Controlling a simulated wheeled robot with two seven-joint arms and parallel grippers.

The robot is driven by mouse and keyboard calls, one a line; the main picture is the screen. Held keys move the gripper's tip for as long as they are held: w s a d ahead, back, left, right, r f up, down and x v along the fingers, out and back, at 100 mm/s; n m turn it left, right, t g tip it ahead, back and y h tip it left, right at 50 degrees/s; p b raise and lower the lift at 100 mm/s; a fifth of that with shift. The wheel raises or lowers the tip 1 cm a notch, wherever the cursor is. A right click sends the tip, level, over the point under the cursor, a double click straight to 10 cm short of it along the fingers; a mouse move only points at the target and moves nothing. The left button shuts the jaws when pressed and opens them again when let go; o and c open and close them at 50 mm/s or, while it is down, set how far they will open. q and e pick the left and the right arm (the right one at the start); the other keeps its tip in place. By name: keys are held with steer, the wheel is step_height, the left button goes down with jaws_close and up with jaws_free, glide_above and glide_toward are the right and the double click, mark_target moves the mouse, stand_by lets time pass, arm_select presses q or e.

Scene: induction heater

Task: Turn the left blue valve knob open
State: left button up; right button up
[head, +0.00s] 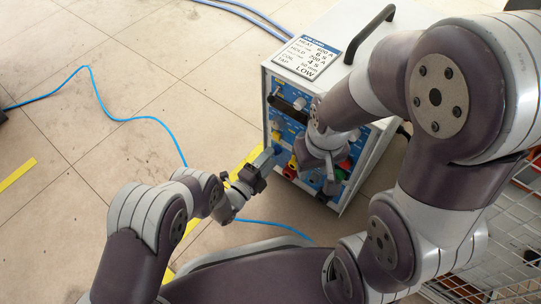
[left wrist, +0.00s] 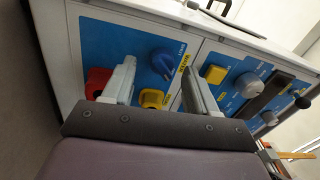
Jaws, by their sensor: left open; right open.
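In the left wrist view, a blue knob (left wrist: 163,62) with a small yellow label beside it sits on the blue panel (left wrist: 113,32) of the heater. My left gripper (left wrist: 157,68) is open, with its two fingers on either side of this knob in the picture. I cannot tell whether they touch it. In the head view my left gripper (head: 267,160) is at the left edge of the heater (head: 330,80), and the knob cannot be made out. My right gripper (head: 325,175) is in front of the panel, open.
A red knob (left wrist: 98,82), a yellow knob (left wrist: 152,99) and a yellow button (left wrist: 215,73) are close to my left fingers. A black handle (left wrist: 268,92) is further right. A blue cable (head: 125,119) runs over the floor. A wire rack (head: 505,235) stands at the right.

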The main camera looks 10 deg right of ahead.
arm_select(q)
steer(key=p+v, duration=0.4)
steer(key=v, duration=0.7)
steer(key=shift+p, duration=0.3)
